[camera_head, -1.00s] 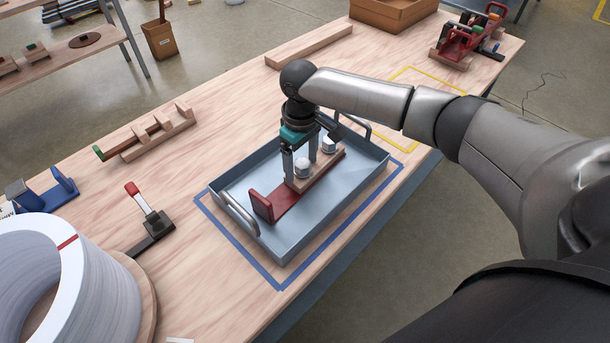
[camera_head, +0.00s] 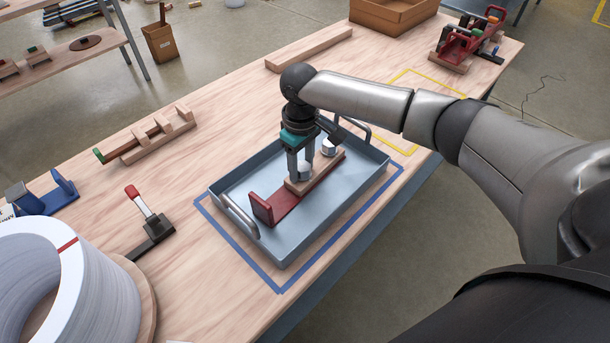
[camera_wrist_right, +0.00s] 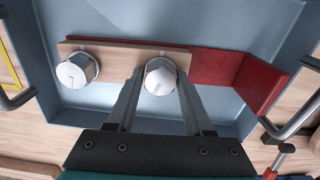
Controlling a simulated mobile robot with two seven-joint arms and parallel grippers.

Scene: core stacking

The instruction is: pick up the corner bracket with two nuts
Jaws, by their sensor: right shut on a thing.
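The red corner bracket (camera_head: 284,206) lies in the blue-grey tray, its upright end (camera_head: 262,209) toward the lower left. A wooden strip (camera_wrist_right: 118,63) lies on its long leg and carries two silver nuts. My right gripper (camera_head: 302,164) points down over the strip, shut on the near nut (camera_wrist_right: 160,78), with one finger on each side of it. The far nut (camera_wrist_right: 76,70) stands free on the strip; in the head view it (camera_head: 329,148) shows just right of the fingers. The bracket appears to rest on the tray floor. My left gripper is not in view.
The tray (camera_head: 362,180) has a raised rim and metal handles (camera_head: 238,215) and sits inside blue tape. A white ring-shaped roll (camera_head: 85,285), a red-handled clamp (camera_head: 148,222) and a wooden rack (camera_head: 155,140) stand to the left.

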